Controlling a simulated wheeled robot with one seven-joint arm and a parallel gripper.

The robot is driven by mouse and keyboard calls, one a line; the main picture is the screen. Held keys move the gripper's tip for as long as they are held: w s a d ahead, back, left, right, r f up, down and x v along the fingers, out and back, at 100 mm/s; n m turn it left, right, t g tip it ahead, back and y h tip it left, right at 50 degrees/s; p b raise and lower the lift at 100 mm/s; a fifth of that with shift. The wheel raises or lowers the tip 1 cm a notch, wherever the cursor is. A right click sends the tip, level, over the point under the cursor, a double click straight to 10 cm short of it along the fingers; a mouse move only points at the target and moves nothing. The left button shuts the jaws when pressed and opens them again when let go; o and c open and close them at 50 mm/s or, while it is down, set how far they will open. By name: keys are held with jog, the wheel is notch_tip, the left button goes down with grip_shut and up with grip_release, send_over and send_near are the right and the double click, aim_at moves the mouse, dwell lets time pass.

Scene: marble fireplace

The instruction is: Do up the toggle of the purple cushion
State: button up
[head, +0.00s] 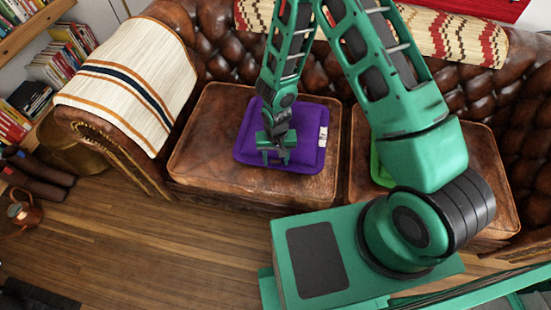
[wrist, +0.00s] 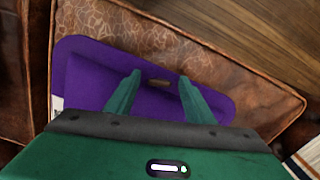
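The purple cushion (head: 309,125) lies flat on the brown leather seat (head: 205,130) of the sofa. A white label (head: 323,136) is on its right side; an edge of it shows at the left of the wrist view (wrist: 57,103). My gripper (head: 274,161) is over the cushion's front part, pointing down. In the wrist view my gripper (wrist: 160,76) is open, its two green fingers apart and empty. A small brownish oblong spot (wrist: 158,83), perhaps the toggle or its slot, shows on the purple cushion (wrist: 100,75) between the fingers. I cannot tell which, nor whether the fingertips touch the cloth.
A green object (head: 381,165) lies on the right seat, mostly hidden by my arm. A striped throw (head: 130,75) covers the left armrest. The wooden floor (head: 150,240) in front is clear, with a copper pot (head: 24,210) at the far left. Bookshelves (head: 60,55) stand at left.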

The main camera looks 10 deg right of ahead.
aim_at(276, 161)
notch_tip(276, 161, up, 11)
jog(key=shift+f, duration=0.15)
dwell(0.7)
jog(key=shift+c, duration=0.5)
